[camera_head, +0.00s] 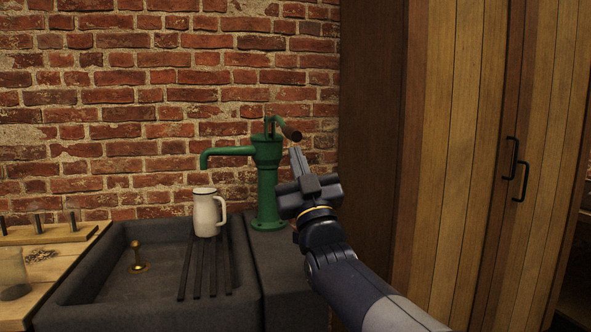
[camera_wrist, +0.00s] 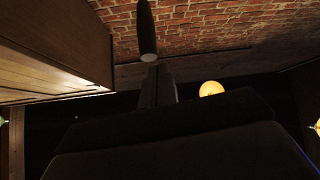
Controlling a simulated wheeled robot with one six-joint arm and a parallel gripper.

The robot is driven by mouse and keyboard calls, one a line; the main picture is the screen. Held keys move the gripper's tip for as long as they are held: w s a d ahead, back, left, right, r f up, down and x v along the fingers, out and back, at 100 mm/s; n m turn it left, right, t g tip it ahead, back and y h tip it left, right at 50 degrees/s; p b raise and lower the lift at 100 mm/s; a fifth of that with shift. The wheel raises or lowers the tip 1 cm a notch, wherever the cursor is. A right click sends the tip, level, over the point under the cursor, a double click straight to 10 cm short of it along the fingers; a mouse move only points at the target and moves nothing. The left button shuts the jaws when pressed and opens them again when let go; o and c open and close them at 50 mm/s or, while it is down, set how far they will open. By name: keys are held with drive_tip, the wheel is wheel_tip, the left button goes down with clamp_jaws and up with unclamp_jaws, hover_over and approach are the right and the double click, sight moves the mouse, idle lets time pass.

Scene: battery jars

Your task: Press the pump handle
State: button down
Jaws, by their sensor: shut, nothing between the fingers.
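The green pump (camera_head: 267,180) stands upright on the dark ledge at the right of the sink, its spout pointing left. Its handle has a dark brown grip (camera_head: 291,134) that sticks out to the right near the pump's top. My gripper (camera_head: 295,152) is shut and empty, its fingertips pointing up just below the grip. In the wrist view, a dark elongated shape that looks like the grip (camera_wrist: 147,32) lies just beyond the shut fingers (camera_wrist: 152,72). I cannot tell whether they touch. A white jug (camera_head: 205,213) stands on the slatted rack beneath the spout.
The dark stone sink (camera_head: 110,290) has a brass plug (camera_head: 136,258) in it. A wooden counter (camera_head: 65,268) at the left holds a glass jar (camera_head: 13,275) and a wooden block with dark rods (camera_head: 45,233). A brick wall is behind; a tall wooden cabinet (camera_head: 460,150) stands at the right.

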drive_tip(key=v, duration=0.9)
drive_tip(key=shift+w+f+b, duration=0.3)
drive_tip(key=shift+f, duration=0.1)
drive_tip(key=x, duration=0.9)
drive_tip(key=shift+w+f, duration=1.35)
